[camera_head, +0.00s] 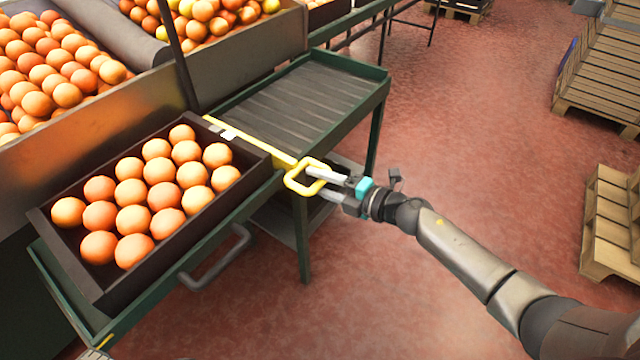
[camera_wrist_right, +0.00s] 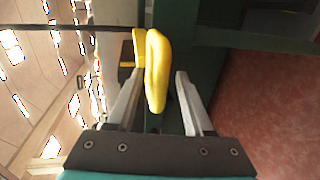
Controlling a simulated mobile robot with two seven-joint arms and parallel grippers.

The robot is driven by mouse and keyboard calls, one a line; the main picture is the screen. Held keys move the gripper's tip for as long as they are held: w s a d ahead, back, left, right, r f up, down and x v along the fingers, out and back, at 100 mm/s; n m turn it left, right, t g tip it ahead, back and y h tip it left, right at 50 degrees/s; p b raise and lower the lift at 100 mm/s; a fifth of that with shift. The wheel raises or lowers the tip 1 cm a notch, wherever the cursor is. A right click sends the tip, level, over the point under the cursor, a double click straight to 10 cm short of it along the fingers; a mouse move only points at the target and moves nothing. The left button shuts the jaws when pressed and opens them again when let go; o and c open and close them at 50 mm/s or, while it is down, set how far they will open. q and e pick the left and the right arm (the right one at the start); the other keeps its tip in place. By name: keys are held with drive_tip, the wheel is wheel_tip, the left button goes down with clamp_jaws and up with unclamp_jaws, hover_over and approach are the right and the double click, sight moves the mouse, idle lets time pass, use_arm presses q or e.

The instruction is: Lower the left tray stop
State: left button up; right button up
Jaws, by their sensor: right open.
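The yellow tray stop (camera_head: 262,146) is a thin bar across the near end of the roller bed, just behind the tray of oranges. Its yellow loop handle (camera_head: 290,184) sticks out at the right side of the stand. My right gripper (camera_head: 318,182) is at the handle, coming from the right. In the right wrist view the handle (camera_wrist_right: 157,75) lies between the two spread fingers (camera_wrist_right: 155,100), nearer the left one. The fingers do not appear closed on it.
A dark tray of oranges (camera_head: 265,164) rests on the green stand (camera_head: 303,240). The roller bed (camera_head: 300,100) behind it is empty. A grey bar handle (camera_head: 215,262) juts from the stand's side. Crates of oranges stand behind. Pallets (camera_head: 608,220) are at the right, with open red floor between.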

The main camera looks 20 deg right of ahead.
clamp_jaws()
idle(0.5)
idle(1.0)
